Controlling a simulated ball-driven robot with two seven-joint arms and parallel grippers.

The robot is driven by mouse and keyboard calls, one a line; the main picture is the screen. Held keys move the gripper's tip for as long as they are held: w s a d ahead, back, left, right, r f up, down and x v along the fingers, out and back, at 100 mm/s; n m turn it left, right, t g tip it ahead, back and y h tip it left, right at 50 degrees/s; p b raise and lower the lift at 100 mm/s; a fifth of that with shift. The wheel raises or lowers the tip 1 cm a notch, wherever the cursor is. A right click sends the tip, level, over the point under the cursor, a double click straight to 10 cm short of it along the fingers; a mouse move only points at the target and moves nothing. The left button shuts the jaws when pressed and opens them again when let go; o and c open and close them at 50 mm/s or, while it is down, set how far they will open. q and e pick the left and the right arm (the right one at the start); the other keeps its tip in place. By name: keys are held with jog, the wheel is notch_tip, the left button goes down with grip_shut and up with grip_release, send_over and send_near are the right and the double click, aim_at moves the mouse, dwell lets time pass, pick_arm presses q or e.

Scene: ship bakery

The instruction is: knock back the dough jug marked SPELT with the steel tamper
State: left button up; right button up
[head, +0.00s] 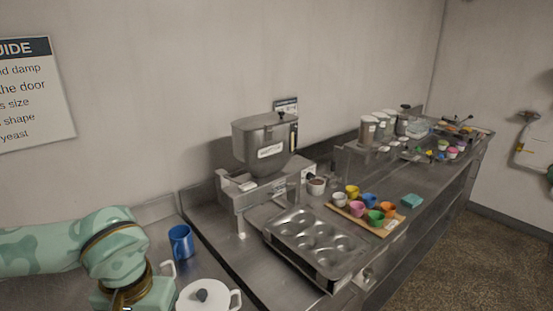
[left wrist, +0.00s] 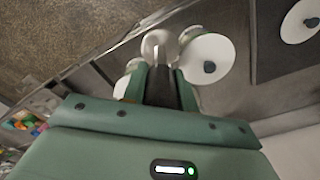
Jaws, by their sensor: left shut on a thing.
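My left gripper (left wrist: 160,88) is shut on a dark-handled tool with a round, shiny steel end, which looks like the steel tamper (left wrist: 159,46). In the left wrist view, a white jug with a white lid and dark knob (left wrist: 208,60) stands just beside the steel end. Another white jug (left wrist: 128,78) is partly hidden behind my left finger. A third lidded one (left wrist: 300,22) is at the top right. In the head view, a white lidded jug (head: 207,297) is at the bottom edge beside my left arm. No SPELT marking is readable. My right gripper is out of view.
A blue mug (head: 181,242) stands behind the jug on the steel counter. To the right are a hopper machine (head: 265,145), a muffin tin (head: 315,240) and a board with several coloured cups (head: 388,229). A wall sign (head: 35,85) hangs at left.

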pick_arm(q)
jog(key=f+b, duration=0.1)
jog(key=f, duration=0.1)
jog(key=f+b, duration=0.2)
jog(key=f, duration=0.1)
jog(key=f+b, duration=0.2)
jog(key=shift+w+f, duration=0.3)
jog(key=shift+f, duration=0.1)
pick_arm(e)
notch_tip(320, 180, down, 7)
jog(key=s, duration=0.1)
pick_arm(q)
jog(key=shift+r, duration=0.15)
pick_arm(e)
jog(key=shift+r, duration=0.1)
